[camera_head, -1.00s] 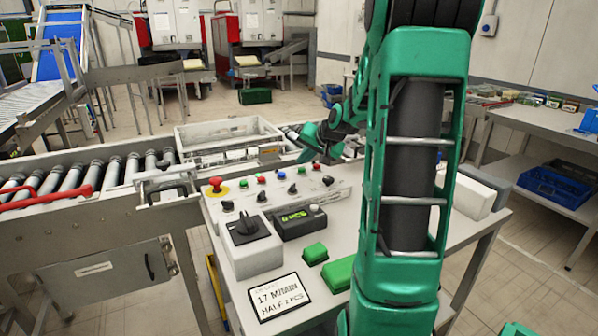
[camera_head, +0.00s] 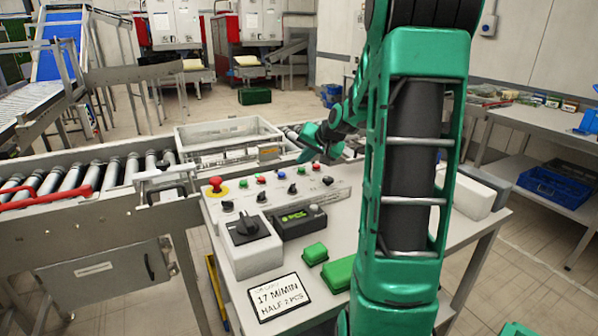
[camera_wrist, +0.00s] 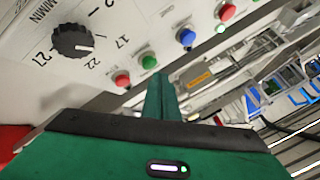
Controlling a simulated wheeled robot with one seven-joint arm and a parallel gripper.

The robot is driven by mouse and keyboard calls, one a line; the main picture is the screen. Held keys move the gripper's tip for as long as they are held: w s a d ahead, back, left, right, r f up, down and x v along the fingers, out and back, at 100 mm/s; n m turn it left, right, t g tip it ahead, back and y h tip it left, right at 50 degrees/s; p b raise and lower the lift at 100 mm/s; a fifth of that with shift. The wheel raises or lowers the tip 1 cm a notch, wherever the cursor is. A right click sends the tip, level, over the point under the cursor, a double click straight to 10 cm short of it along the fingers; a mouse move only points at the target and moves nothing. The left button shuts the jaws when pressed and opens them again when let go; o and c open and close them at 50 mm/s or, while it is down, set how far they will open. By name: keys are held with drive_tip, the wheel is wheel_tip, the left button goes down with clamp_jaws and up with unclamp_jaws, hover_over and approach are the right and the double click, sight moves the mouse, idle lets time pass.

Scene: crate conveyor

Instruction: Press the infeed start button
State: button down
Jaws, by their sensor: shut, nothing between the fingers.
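The control panel (camera_head: 335,198) is a pale sloped box on the table, with a row of small red, green and blue buttons. A green button (camera_head: 244,184) is at the row's left; another green button (camera_head: 296,171) is farther right. I cannot read which is the infeed start. My gripper (camera_head: 304,157) is shut and empty, above the panel's back right part. In the wrist view its fingers (camera_wrist: 160,84) point at the panel, with a green button (camera_wrist: 148,61) just beyond the tips and a red button (camera_wrist: 122,80) to their left. Contact cannot be told.
A red emergency knob (camera_head: 215,184) stands at the panel's left. A crate (camera_head: 215,130) rests on the roller conveyor (camera_head: 120,170) behind.

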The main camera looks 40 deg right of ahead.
drive_tip(key=shift+f, duration=0.15)
drive_tip(key=shift+f, duration=0.25)
